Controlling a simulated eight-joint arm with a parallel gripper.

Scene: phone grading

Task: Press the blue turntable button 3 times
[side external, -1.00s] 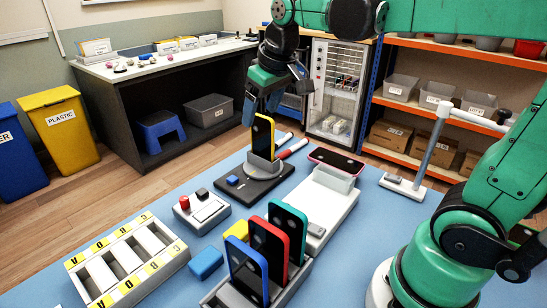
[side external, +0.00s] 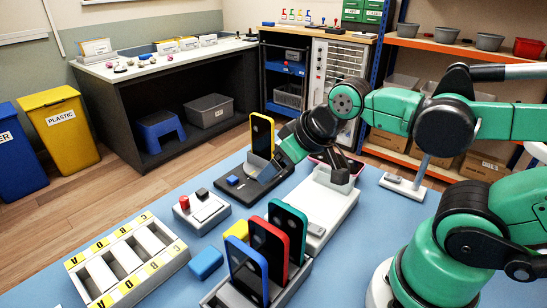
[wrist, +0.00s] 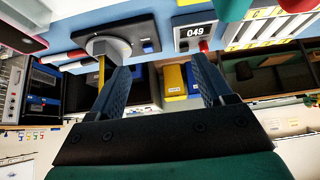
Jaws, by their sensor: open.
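The turntable (side external: 255,192) is a dark base with a grey holder. A yellow-edged phone (side external: 262,137) stands upright in it. The blue turntable button (side external: 233,181) sits on the left part of the base. In the wrist view, the button (wrist: 147,43) and turntable (wrist: 112,44) are at the top, beyond the left finger. My gripper (wrist: 160,68) is open and empty, its blue-grey fingers apart. In the side view my gripper (side external: 276,164) is right of the standing phone and apart from the button; its fingertips are hard to make out there.
A grey box with a red button (side external: 184,203) is in front of the turntable. A rack (side external: 285,291) holds several upright phones. A blue block (side external: 206,263) and lettered tray (side external: 130,262) lie nearby. A white stand (side external: 325,205) is right of the turntable.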

